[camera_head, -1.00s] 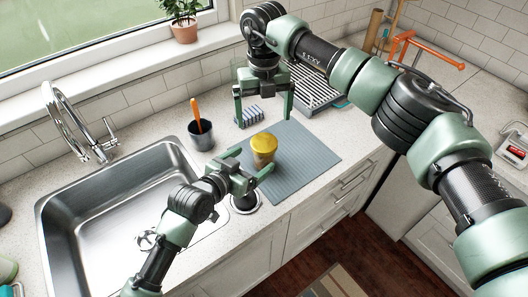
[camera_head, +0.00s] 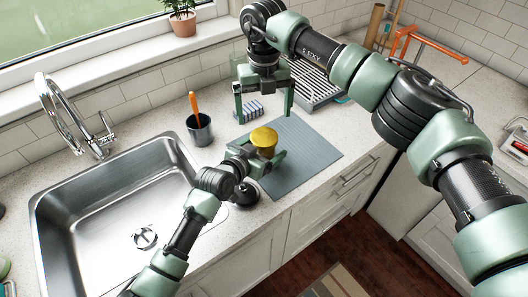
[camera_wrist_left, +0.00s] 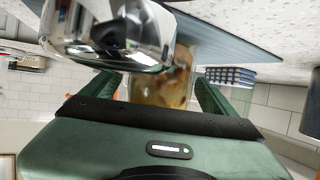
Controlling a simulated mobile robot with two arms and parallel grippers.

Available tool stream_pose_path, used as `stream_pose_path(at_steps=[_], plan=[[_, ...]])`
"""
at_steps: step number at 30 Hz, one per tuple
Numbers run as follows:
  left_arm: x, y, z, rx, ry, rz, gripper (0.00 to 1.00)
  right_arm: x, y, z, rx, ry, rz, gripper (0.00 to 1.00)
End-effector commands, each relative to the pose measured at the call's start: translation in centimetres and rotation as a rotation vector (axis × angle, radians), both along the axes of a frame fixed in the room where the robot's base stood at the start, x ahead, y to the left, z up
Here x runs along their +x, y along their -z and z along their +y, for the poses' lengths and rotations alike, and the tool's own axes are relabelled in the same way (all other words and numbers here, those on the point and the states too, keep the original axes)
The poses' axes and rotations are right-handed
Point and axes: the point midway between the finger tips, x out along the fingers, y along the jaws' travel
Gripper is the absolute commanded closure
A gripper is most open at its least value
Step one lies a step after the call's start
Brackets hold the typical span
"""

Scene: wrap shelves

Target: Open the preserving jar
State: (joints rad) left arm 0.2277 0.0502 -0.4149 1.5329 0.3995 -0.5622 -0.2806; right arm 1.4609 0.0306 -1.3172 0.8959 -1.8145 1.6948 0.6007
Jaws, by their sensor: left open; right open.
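The preserving jar (camera_head: 264,138) has a yellow lid and stands upright on a grey ribbed mat (camera_head: 312,150); its lower part is hidden by my left gripper. My left gripper (camera_head: 259,153) is open, with one finger on each side of the jar. In the left wrist view the glass jar (camera_wrist_left: 165,86) shows brownish contents between the two green fingers; I cannot tell whether they touch it. My right gripper (camera_head: 264,117) is open and empty, pointing down behind the jar, near a blue-striped sponge (camera_head: 252,110).
A dark cup (camera_head: 199,130) with an orange-handled tool stands left of the jar. The sink (camera_head: 110,215) and faucet (camera_head: 72,112) are at the left. A black-and-chrome round fixture (camera_head: 246,194) stands close in front of the mat. A dish rack (camera_head: 316,85) is behind. The mat's right part is clear.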

Motion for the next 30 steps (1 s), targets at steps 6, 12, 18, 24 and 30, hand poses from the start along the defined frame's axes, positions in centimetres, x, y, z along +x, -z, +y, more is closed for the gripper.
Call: stream_pose_path(at_steps=[6,12,18,24,30], plan=[[-0.01,0.03,-0.01,0.0,0.0,0.0,0.15,0.0,0.01,0.02,0.0,0.0,0.0,0.01],[-0.01,0.04,0.01,0.001,0.0,0.001,0.7,0.0,0.01,0.02,0.0,0.0,0.0,0.01],[-0.02,0.05,0.03,0.001,0.0,0.001,1.0,0.0,0.01,0.01,0.0,0.001,0.0,0.01],[-0.01,0.06,0.04,0.001,-0.001,0.001,1.0,0.0,0.01,0.01,0.0,0.136,0.0,0.01],[-0.01,0.07,0.06,0.001,-0.001,0.001,1.0,-0.01,0.02,0.02,0.0,0.555,0.0,0.01]])
